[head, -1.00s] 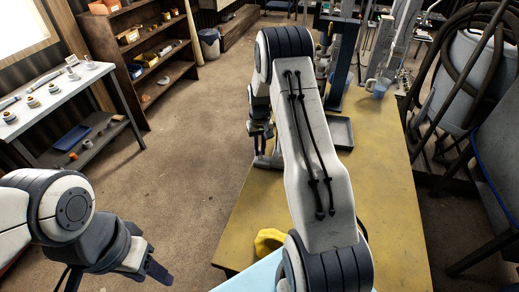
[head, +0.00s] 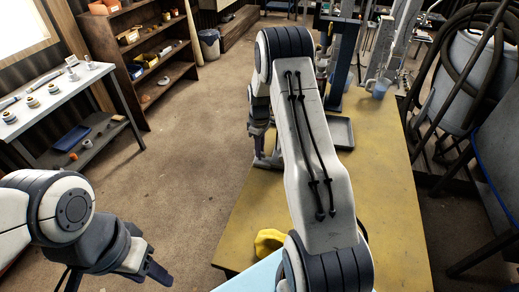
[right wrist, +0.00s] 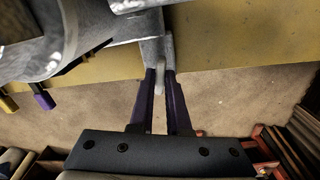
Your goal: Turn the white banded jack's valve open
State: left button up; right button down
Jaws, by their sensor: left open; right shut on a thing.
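My right gripper (right wrist: 160,78) is shut on a pale grey lever (right wrist: 160,92) in the right wrist view. The lever hangs between its two purple-sided fingers, below a grey metal body (right wrist: 150,28) at the table edge. Whether this body is the white banded jack I cannot tell, as no band shows clearly. In the head view my right gripper (head: 261,146) is at the table's left edge, and my right arm hides much behind it. My left gripper (head: 146,271) is open and empty over the floor at lower left.
The yellow table (head: 375,190) is mostly clear in front. A yellow object (head: 268,240) lies near the front. A white bench (head: 50,105) is at left.

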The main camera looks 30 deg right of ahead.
jog(key=shift+w+r+n, duration=0.1)
jog(key=shift+n, duration=0.4)
jog(key=c, duration=0.9)
grip_release()
notch_tip(320, 180, up, 10)
jog(key=shift+r+b, duration=0.2)
jog(key=shift+b, duration=0.55)
